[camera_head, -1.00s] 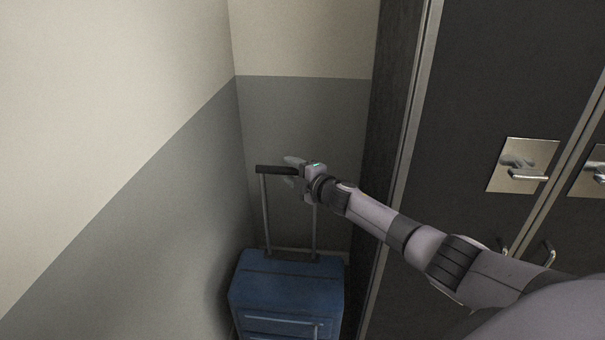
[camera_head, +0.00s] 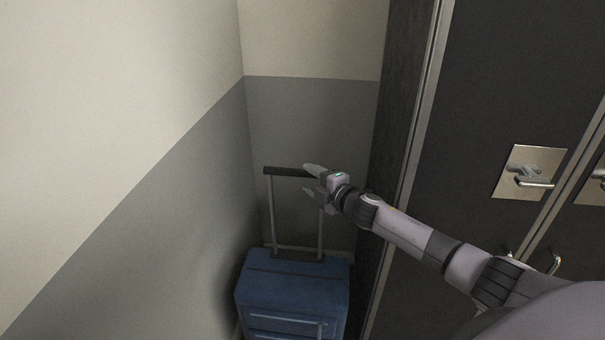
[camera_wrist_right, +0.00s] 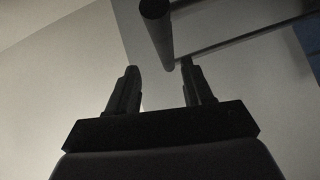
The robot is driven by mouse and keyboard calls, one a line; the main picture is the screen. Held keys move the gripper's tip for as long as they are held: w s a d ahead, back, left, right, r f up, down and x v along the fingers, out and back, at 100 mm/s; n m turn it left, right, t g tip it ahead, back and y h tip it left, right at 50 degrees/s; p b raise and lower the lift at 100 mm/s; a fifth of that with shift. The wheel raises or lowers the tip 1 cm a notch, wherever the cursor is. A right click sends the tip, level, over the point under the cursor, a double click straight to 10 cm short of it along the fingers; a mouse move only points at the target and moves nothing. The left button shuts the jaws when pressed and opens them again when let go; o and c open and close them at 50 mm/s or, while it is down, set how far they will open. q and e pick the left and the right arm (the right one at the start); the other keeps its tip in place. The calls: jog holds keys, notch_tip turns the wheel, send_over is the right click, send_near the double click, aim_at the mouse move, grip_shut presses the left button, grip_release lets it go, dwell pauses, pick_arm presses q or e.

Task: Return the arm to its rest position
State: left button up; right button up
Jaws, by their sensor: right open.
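My right arm (camera_head: 425,240) reaches in from the lower right toward the suitcase handle. My right gripper (camera_head: 308,179) is open and empty beside the right end of the dark handle grip (camera_head: 284,171). In the right wrist view, the two fingers (camera_wrist_right: 161,78) are apart, and the dark round end of the grip (camera_wrist_right: 157,22) shows just beyond them, with a handle rod running off to the right. I cannot tell whether a finger touches the handle. The blue suitcase (camera_head: 293,290) stands upright with its handle pulled out. My left gripper is not in view.
Dark lockers (camera_head: 500,90) with metal latch plates (camera_head: 530,165) stand close on the right of my arm. A two-tone wall (camera_head: 150,200) closes the left side, and the back wall (camera_head: 305,120) is just behind the suitcase. The corner is narrow.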

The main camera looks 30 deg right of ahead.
jog(key=s+a+f+m+g, duration=0.1)
jog(key=s+a+f+m, duration=0.2)
jog(key=s+a+f, duration=0.45)
jog(key=s+a+f+m+g, duration=0.1)
jog(key=s+a+f+m, duration=0.2)
jog(key=s, duration=0.6)
jog(key=s+a+f+m+g, duration=0.2)
jog(key=s+m, duration=0.3)
jog(key=s, duration=0.5)
jog(key=s+a+f+m+g, duration=0.1)
jog(key=s+a+f+m, duration=0.2)
jog(key=s, duration=0.6)
jog(key=shift+s+a+f+m+g, duration=0.15)
jog(key=shift+a+f+m+g, duration=0.25)
jog(key=shift+f+m, duration=0.45)
